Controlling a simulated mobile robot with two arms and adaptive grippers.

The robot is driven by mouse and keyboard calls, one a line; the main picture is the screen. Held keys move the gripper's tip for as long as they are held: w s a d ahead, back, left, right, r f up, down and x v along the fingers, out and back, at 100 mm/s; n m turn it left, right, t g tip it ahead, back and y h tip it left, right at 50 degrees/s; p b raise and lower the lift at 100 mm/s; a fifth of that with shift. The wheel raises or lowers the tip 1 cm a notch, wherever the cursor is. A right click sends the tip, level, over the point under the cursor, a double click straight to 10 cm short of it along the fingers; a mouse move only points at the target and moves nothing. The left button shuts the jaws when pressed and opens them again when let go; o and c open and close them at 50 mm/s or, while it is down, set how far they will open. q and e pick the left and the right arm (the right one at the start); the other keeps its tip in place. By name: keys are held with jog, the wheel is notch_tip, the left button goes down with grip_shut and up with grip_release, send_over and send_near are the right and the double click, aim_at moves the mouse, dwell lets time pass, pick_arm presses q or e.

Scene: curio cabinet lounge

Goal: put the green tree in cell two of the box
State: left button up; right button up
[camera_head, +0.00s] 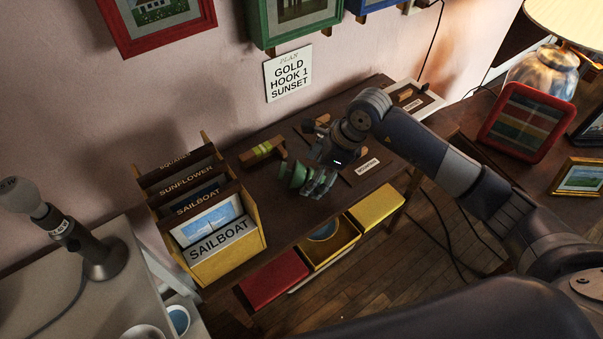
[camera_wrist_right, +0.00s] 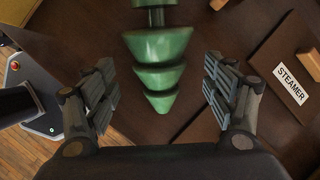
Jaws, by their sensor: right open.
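The green tree (camera_head: 296,174) has stacked tiers and appears to lie on its side on the dark table. In the right wrist view the tree (camera_wrist_right: 158,62) has its tip toward my gripper and its dark stem away from it. My right gripper (camera_head: 318,182) is beside the tree at the tip side. In the right wrist view the right gripper (camera_wrist_right: 165,92) is open, with one finger each side of the tree's tip and a gap on both sides. I cannot tell which container is the box. My left gripper is not in view.
A wooden rack (camera_head: 255,228) of labelled cards stands left on the table. A green and brown block (camera_head: 262,151) lies behind the tree. A steamer sign (camera_wrist_right: 290,85) lies right of the gripper in the wrist view.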

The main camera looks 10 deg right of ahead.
jog(key=shift+x, duration=1)
jog(key=shift+c, duration=0.2)
jog(key=c, duration=1.7)
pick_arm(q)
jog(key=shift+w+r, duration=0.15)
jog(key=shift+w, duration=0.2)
pick_arm(e)
jog(key=shift+r, duration=0.15)
